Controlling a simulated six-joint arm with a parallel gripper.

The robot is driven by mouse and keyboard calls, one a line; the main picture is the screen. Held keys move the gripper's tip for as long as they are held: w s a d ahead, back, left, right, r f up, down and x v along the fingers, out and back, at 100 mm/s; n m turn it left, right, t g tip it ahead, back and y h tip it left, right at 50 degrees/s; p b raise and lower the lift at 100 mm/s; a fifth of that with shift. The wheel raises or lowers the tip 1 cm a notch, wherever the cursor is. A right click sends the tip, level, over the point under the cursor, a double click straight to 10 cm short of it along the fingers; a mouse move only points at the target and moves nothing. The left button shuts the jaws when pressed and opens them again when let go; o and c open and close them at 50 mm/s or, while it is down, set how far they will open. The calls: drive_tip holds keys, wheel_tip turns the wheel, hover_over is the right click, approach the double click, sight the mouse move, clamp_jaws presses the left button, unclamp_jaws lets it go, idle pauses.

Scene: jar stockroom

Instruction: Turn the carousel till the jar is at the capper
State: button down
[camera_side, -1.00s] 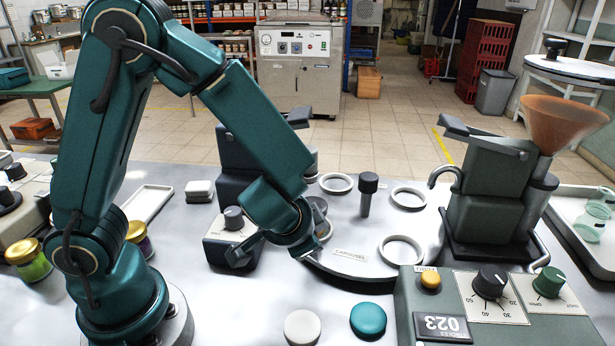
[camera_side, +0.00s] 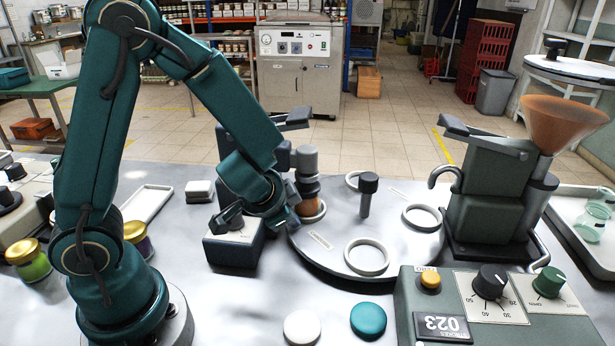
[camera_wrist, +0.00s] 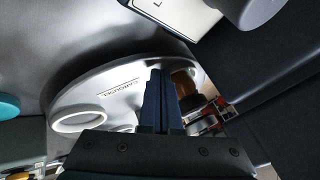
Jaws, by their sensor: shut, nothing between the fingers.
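The carousel (camera_side: 330,258) is a pale round plate with a dark post (camera_side: 367,195) at its middle and several white rings, such as the front one (camera_side: 367,257). The jar (camera_side: 307,203), with brown contents, stands upright in the ring at the carousel's left edge. It appears under the grey head of the dark capper (camera_side: 307,160); I cannot tell whether it is exactly centred. My gripper (camera_side: 291,218) is shut and empty at the carousel's left rim, beside the jar. In the wrist view the closed fingers (camera_wrist: 157,75) partly hide the jar (camera_wrist: 183,82).
A control box with a knob (camera_side: 233,245) sits just left of my gripper. The filler with its orange funnel (camera_side: 565,122) stands right of the carousel. A control panel (camera_side: 490,310) is at front right. A white cap (camera_side: 301,327) and a teal cap (camera_side: 368,319) lie in front.

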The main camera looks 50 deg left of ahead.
drive_tip(key=shift+w+a, duration=0.15)
drive_tip(key=shift+a, duration=0.4)
drive_tip(key=shift+r, duration=0.1)
idle(0.4)
drive_tip(key=shift+s+a+r, duration=0.1)
drive_tip(key=shift+s+r, duration=0.15)
drive_tip(key=shift+r, duration=0.15)
drive_tip(key=s+r, duration=0.1)
drive_tip(key=r, duration=0.1)
drive_tip(key=s+r, duration=0.4)
drive_tip(key=r, duration=0.1)
drive_tip(key=shift+s+a, duration=0.15)
drive_tip(key=shift+a, duration=0.2)
